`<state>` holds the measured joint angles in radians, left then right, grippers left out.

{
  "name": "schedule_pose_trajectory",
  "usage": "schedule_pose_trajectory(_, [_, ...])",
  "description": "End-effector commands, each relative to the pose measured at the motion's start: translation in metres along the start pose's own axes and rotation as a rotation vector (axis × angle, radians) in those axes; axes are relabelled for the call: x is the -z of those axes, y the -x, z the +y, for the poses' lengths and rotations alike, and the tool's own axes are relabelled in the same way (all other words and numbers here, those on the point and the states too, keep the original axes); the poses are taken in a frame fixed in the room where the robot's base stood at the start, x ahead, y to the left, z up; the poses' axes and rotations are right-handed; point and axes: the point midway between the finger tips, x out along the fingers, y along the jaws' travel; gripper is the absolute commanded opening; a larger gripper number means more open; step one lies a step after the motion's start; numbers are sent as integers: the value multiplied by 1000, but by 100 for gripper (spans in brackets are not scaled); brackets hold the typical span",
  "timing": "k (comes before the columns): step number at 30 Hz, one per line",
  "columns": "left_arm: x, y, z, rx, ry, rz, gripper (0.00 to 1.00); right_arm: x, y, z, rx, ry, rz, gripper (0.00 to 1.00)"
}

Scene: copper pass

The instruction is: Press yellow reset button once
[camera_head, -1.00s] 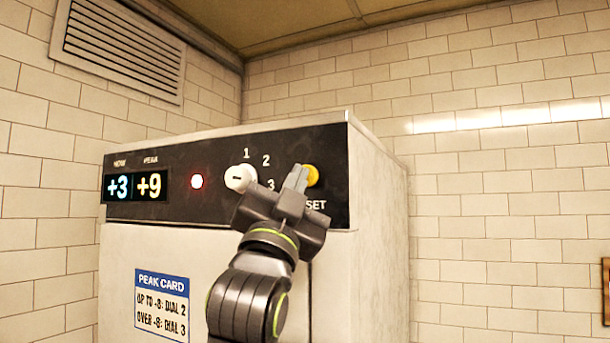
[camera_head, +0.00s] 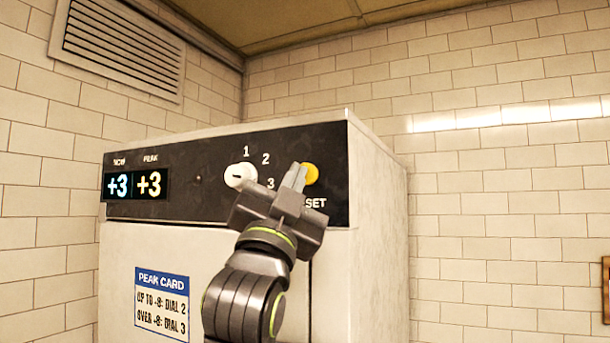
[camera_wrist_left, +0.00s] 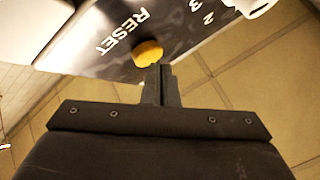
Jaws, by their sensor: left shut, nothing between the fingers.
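The yellow reset button (camera_head: 310,174) sits at the right end of the black panel (camera_head: 220,205), above the partly covered word RESET. My left gripper (camera_head: 295,178) is shut and empty, its fingertips just left of the button in the head view. In the left wrist view the button (camera_wrist_left: 147,53) shows just beyond and left of the shut fingertips (camera_wrist_left: 160,70). I cannot tell whether they touch. The NOW display (camera_head: 118,185) and the PEAK display (camera_head: 150,184) both read +3. The small lamp (camera_head: 198,179) is dark. My right gripper is not in view.
A white dial (camera_head: 238,176) with marks 1, 2 and 3 is left of my gripper. A PEAK CARD label (camera_head: 162,303) is on the cabinet front (camera_head: 120,250). Tiled walls (camera_head: 500,200) stand behind and beside; a vent (camera_head: 122,45) is at upper left.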

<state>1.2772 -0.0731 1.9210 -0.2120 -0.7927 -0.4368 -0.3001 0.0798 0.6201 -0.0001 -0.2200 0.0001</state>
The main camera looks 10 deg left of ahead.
Motion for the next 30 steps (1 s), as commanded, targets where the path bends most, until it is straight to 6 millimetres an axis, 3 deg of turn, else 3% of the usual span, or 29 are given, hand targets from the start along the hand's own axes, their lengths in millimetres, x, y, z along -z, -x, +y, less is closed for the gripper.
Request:
schedule_pose_trajectory(14, [5, 6, -4, 1, 0, 2, 0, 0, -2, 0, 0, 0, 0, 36])
schedule_pose_trajectory(30, [29, 39, -28, 2, 0, 4, 0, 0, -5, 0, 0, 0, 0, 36])
